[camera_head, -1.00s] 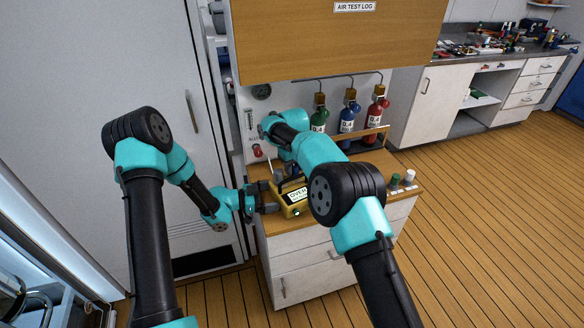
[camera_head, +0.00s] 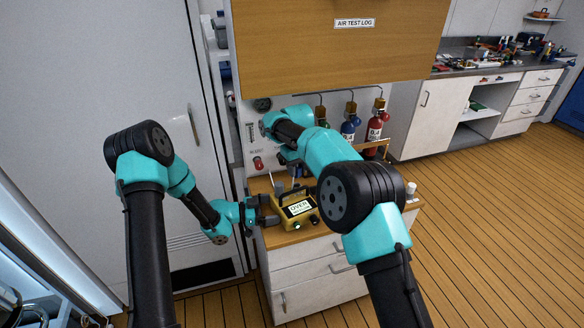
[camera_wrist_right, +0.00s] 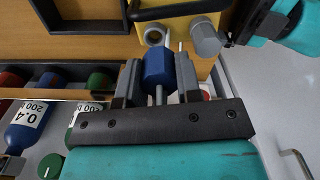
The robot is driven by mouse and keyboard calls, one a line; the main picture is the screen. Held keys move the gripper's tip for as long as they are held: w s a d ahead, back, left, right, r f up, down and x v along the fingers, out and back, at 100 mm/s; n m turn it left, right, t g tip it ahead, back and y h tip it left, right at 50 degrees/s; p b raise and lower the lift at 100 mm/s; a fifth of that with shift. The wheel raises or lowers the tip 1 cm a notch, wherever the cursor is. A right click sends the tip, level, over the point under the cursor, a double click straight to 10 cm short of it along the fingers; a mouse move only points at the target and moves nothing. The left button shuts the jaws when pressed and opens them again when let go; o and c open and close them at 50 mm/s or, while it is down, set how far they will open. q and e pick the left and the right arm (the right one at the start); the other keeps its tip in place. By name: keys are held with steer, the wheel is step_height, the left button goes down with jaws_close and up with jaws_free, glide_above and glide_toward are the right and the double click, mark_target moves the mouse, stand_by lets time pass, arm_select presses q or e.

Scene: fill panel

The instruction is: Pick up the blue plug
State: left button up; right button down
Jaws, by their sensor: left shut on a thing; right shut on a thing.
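The blue plug (camera_wrist_right: 158,68) shows in the right wrist view as a blue faceted body with a metal stem. My right gripper (camera_wrist_right: 158,82) is shut on it, one grey finger on each side. The plug is beside the yellow box (camera_wrist_right: 180,12), near its round port (camera_wrist_right: 154,36); whether they touch is unclear. In the head view the yellow box (camera_head: 299,207), with a black handle and a label, stands on the wooden top. My left gripper (camera_head: 266,212) is shut against its left side, its grip partly hidden. My right arm hides much of the right gripper.
The wooden counter (camera_head: 262,186) carries the box. Green, blue (camera_head: 348,122) and red (camera_head: 376,130) bottles hang behind. A white knob (camera_head: 411,189) stands at the right edge. A cabinet board (camera_head: 320,55) overhangs the counter.

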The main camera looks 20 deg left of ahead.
arm_select(q)
steer(key=shift+d+f, duration=0.15)
steer(key=shift+d, duration=0.45)
arm_select(e)
steer(key=s+d, duration=1.1)
steer(key=d, duration=0.3)
steer(key=shift+r, duration=2.55)
arm_select(q)
steer(key=shift+o, duration=1.4)
steer(key=shift+a, duration=0.15)
arm_select(e)
steer(key=shift+d, duration=0.1)
arm_select(q)
steer(key=shift+s+a, duration=0.3)
steer(key=shift+a, duration=0.15)
steer(key=v, duration=1.1)
steer(key=shift+a, duration=0.4)
arm_select(e)
steer(key=shift+w+d+f, duration=0.1)
steer(key=shift+d, duration=0.15)
